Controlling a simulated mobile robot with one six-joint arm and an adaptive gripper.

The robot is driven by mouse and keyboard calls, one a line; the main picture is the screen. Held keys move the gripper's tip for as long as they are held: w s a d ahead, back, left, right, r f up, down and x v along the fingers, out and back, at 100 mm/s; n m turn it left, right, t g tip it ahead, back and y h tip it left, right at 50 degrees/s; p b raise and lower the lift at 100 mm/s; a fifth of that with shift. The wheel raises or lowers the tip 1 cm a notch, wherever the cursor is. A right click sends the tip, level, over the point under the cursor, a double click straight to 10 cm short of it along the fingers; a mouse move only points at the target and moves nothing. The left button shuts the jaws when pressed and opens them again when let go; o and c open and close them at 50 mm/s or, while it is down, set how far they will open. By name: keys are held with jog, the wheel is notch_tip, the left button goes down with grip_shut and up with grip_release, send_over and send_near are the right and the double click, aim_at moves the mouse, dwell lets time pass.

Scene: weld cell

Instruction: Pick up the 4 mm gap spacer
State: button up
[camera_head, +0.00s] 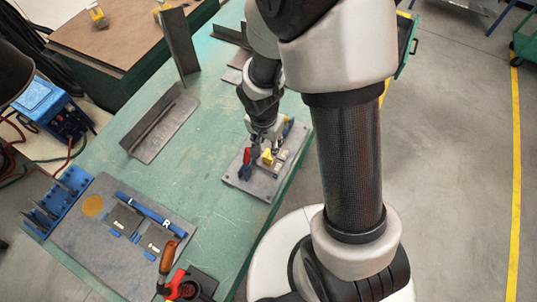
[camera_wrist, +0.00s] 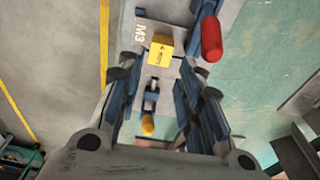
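A yellow block (camera_wrist: 160,48) with a small dark mark sits on a grey plate marked M3. It also shows in the head view (camera_head: 267,156). I cannot read a 4 mm label on it, so I cannot tell whether it is the gap spacer. My gripper (camera_wrist: 158,95) is open, with dark blue fingers spread left and right in the wrist view. The yellow block lies beyond the gap between them, apart from both. In the head view my gripper (camera_head: 263,136) points down over the far part of the plate.
A red-handled clamp (camera_wrist: 211,38) stands right beside the block. A yellow-tipped blue clamp (camera_wrist: 148,122) shows between the fingers. The grey plate (camera_head: 238,178) lies near the green table's right edge. A larger fixture plate (camera_head: 75,232) lies lower left; an angle piece (camera_head: 160,125) lies farther back.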

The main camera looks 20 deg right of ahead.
aim_at(269, 154)
jog(key=f+b, duration=0.1)
jog(key=f, duration=0.2)
jog(key=f+b, duration=0.1)
jog(key=f, duration=0.2)
jog(key=w+d+f+b, duration=0.1)
jog(key=f+b, duration=0.1)
jog(key=f, duration=0.1)
jog(key=shift+f, duration=0.2)
jog(key=shift+r, duration=0.1)
jog(key=shift+c, duration=0.5)
jog(key=c, duration=0.7)
